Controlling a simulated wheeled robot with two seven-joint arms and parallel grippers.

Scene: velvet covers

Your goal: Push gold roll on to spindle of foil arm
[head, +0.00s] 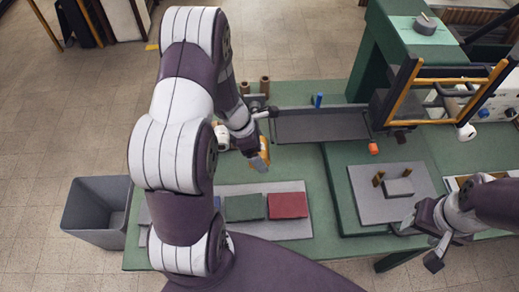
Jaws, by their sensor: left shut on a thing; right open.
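My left gripper (256,154) is shut on the gold roll (264,150), an orange-gold piece at the left of the green bench. The fingers and wrist hide part of the roll. A short dark bar with a pale end (262,114) lies just behind the gripper, by the left end of a long dark tray. It may belong to the foil arm; I cannot make out the spindle clearly. The roll looks apart from the bar. My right gripper (424,240) is open and empty at the bench's front right, beside a grey plate.
Two brown rolls (265,86) stand behind the bar. The dark tray (318,126) spans the bench middle, with a blue cylinder (318,99) behind. Green and red covers (288,205) lie in front. A yellow-barred frame (448,80) stands right; a grey bin (88,215) stands left.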

